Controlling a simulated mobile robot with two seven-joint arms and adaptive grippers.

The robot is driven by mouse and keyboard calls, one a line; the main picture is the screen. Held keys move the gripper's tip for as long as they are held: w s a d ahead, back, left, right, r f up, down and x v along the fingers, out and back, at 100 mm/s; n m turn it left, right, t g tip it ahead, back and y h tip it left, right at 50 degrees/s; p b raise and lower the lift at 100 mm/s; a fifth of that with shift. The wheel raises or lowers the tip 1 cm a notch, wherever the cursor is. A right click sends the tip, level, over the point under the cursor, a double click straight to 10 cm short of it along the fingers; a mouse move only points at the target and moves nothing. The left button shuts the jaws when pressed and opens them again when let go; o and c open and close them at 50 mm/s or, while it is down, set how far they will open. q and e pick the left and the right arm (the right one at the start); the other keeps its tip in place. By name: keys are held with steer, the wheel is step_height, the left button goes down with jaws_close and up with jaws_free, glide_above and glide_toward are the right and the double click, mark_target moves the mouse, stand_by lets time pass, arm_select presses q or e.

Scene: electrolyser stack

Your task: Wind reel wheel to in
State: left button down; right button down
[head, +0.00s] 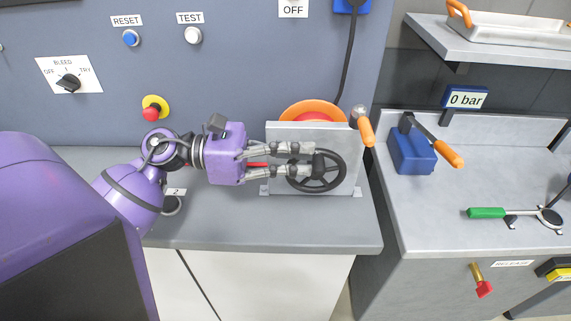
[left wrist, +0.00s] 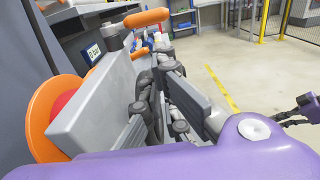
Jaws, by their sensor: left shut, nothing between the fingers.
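The black spoked reel wheel (head: 334,180) is on the front of a grey upright plate (head: 300,133) on the bench. An orange reel with a red middle (head: 312,107) shows behind the plate, and also at the left of the left wrist view (left wrist: 42,118). My left gripper (head: 318,163) lies across the front of the wheel, with its fingertips near the hub. It is shut with nothing held. In the left wrist view dark wheel parts (left wrist: 143,103) show beside the fingers; contact cannot be told.
An orange-handled crank (head: 366,131) is at the plate's top right corner. A blue block with an orange-handled lever (head: 411,153) and a green-handled tool (head: 486,213) are on the right bench. A red stop button (head: 152,113) is on the panel at the left.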

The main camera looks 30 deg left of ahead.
arm_select(q)
steer(key=shift+w+d+r+b, duration=0.2)
steer(key=shift+w+d, duration=0.1)
steer(key=shift+d, duration=0.15)
steer(key=shift+w+d+r+b, duration=0.1)
steer(key=shift+w+d+b, duration=0.05)
steer(key=shift+w+d, duration=0.2)
steer(key=shift+d, duration=0.1)
